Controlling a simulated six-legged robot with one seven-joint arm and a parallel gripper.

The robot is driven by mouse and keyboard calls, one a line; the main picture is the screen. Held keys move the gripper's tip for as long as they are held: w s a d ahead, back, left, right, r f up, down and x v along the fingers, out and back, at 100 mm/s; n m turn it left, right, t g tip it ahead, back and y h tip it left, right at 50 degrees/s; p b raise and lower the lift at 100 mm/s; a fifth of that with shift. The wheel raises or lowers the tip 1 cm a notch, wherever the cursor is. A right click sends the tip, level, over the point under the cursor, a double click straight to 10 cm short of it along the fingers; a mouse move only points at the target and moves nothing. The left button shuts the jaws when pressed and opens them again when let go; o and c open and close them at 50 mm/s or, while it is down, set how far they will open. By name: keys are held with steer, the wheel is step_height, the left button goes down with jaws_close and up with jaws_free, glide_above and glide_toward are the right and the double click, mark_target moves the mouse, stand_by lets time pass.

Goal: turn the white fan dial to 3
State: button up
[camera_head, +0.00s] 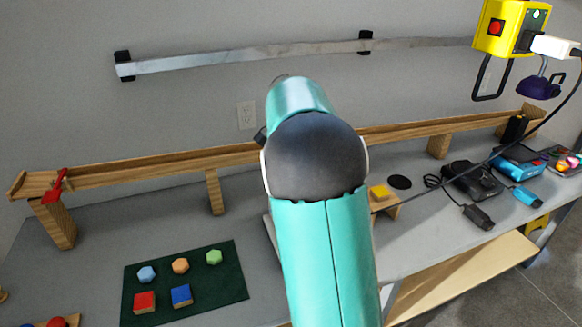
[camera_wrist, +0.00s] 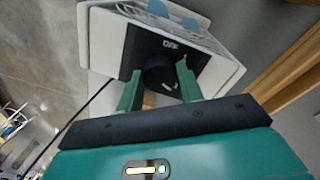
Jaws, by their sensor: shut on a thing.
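The white fan (camera_wrist: 94,36) fills the top of the wrist view, with its black control panel (camera_wrist: 136,42) facing me. The round black fan dial (camera_wrist: 158,76) sits on this panel, below a white marking that looks like "OFF". A small light mark shows on the dial's lower right; I cannot read which setting it points to. My gripper (camera_wrist: 158,70) has its two green fingers on either side of the dial, shut on it. In the head view my own teal arm covers the gripper and most of the fan.
A wooden ramp track (camera_head: 150,171) runs along the back of the grey table (camera_head: 110,240). A green mat (camera_head: 215,285) with several coloured blocks lies left of my arm. A black device (camera_head: 472,181) and cables lie to the right. A yellow box (camera_head: 500,35) hangs at upper right.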

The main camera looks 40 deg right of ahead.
steer(key=shift+m, duration=0.6)
steer(key=o, duration=1)
steer(key=shift+r, duration=0.1)
step_height(320, 180, up, 14)
steer(key=shift+w+f, duration=0.2)
steer(key=shift+w, duration=0.25)
steer(key=shift+s, duration=0.15)
